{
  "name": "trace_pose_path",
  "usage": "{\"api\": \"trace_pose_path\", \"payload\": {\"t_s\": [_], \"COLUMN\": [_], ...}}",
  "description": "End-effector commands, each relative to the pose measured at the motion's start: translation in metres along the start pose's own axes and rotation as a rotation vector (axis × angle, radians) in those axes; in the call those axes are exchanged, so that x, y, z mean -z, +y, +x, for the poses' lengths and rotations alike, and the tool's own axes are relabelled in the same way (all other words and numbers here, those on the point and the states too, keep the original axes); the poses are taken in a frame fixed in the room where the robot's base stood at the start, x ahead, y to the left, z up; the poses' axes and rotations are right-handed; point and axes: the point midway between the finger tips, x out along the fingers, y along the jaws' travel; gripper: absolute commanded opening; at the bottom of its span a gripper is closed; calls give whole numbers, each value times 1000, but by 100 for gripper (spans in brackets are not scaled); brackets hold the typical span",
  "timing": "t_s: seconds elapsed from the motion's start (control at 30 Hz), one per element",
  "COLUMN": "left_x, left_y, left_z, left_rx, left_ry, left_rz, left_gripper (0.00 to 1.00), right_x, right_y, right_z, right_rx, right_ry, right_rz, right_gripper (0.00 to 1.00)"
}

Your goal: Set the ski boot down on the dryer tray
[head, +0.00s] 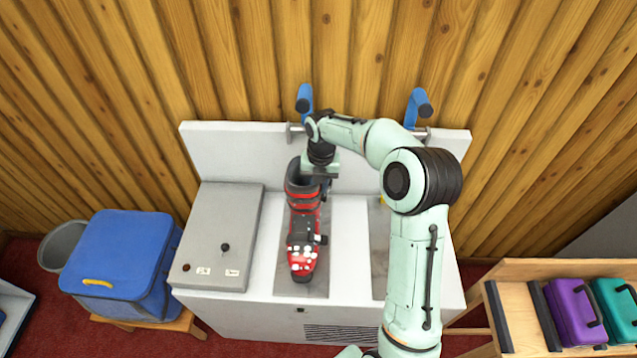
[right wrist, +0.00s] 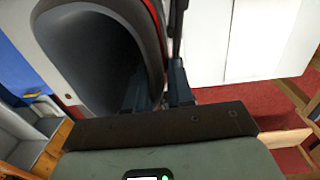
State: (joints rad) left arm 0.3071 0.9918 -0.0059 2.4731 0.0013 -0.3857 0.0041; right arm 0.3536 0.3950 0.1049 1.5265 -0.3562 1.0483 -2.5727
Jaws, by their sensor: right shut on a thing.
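The red and black ski boot (head: 303,225) is over the grey dryer tray (head: 318,283) in the middle of the white bench, its toe toward the bench's front edge. My right gripper (head: 324,184) is shut on the boot's upper cuff at its right side. In the right wrist view, the dark boot shell (right wrist: 95,45) fills the upper left, with the gripper's fingers (right wrist: 160,88) at its edge. Whether the sole touches the tray cannot be told from above. My left gripper is not in view.
A grey control box (head: 220,225) stands left of the tray. A second grey tray (head: 380,250) is partly hidden behind my right arm. Blue-ended pegs (head: 305,98) stick out at the back panel. A blue bag (head: 122,255) is left, a wooden rack (head: 520,315) right.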

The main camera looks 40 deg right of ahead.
Motion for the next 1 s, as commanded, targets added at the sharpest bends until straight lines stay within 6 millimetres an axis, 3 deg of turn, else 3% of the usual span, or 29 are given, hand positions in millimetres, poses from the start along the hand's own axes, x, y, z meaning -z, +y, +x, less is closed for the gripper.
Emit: {"api": "trace_pose_path", "payload": {"t_s": [0.53, 0.57, 0.63, 1.0], "left_x": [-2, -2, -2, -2], "left_y": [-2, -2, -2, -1], "left_z": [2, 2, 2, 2], "left_rx": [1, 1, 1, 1], "left_ry": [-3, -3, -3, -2], "left_rz": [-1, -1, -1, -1], "left_gripper": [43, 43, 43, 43], "right_x": [-1, -1, -1, 0], "right_y": [1, 1, 1, -1], "right_z": [5, 5, 5, 4], "right_rx": [-4, -4, -4, 2], "right_ry": [-5, -5, -5, 2], "right_rz": [0, 0, 0, 0], "right_gripper": [0, 29, 51, 52]}}
